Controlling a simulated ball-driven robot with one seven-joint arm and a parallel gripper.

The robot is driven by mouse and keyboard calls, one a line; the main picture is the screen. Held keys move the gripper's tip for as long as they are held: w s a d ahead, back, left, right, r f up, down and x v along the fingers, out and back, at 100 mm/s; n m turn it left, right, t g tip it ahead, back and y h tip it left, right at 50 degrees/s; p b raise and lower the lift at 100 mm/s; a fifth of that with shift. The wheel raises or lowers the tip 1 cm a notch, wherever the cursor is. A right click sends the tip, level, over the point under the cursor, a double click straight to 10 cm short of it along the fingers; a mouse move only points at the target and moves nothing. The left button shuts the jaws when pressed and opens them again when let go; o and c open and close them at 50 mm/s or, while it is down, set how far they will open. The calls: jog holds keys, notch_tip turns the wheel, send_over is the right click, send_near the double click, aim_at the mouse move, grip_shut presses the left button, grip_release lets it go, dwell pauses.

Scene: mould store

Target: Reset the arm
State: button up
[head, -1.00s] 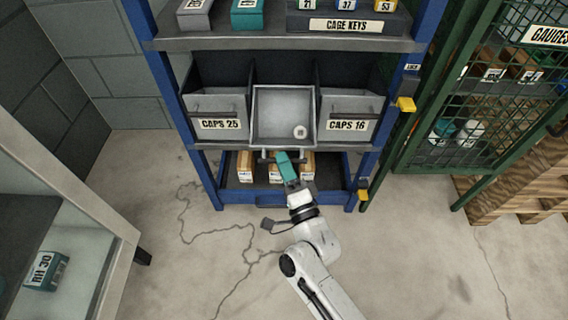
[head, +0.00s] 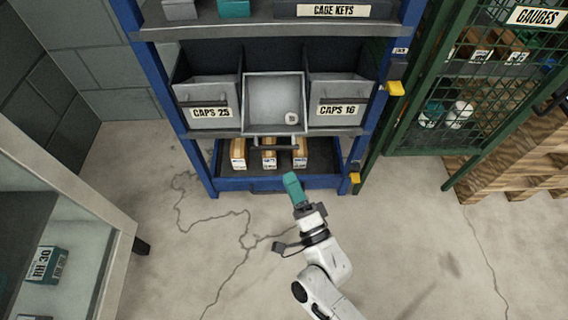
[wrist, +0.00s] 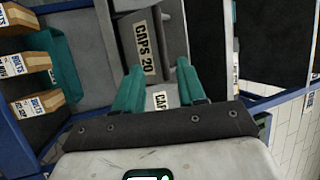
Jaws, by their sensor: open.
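My gripper (head: 292,184) with teal fingers is in front of the blue rack, below the pulled-out middle bin (head: 248,105) in the head view. It is apart from the bin's handle (head: 276,145). In the wrist view its two fingers (wrist: 158,70) are spread with nothing held between them. Beyond them shows a grey bin front with a "CAPS 20" label (wrist: 145,50). A small pale round item (head: 291,118) lies inside the tilted or pulled-out bin.
"CAPS 25" (head: 210,112) and "CAPS 16" (head: 337,110) bins flank the middle one. Labelled cartons (head: 269,155) sit on the blue lower shelf. A green mesh cage (head: 465,110) stands right, a glass-fronted cabinet (head: 110,235) left. The floor in front is clear.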

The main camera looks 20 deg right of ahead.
jog(key=shift+v, duration=0.95)
jog(key=s+d+f+n+g, duration=0.6)
jog(key=s+f+n+g, duration=0.1)
jog(key=n+g, duration=0.55)
jog(key=s+d+r+n+g+h+p, duration=0.1)
jog(key=s+d+g, duration=0.3)
jog(key=s, duration=0.4)
jog(key=s+d+r+n+g+h, duration=0.1)
jog(key=s+d+r+n+g, duration=0.1)
jog(key=s+d+g, duration=0.35)
notch_tip(320, 180, up, 32)
jog(key=s+a+t+p, duration=0.1)
jog(key=a+p, duration=0.1)
jog(key=p, duration=3)
jog(key=shift+s+t, duration=0.3)
jog(key=shift+s, duration=0.05)
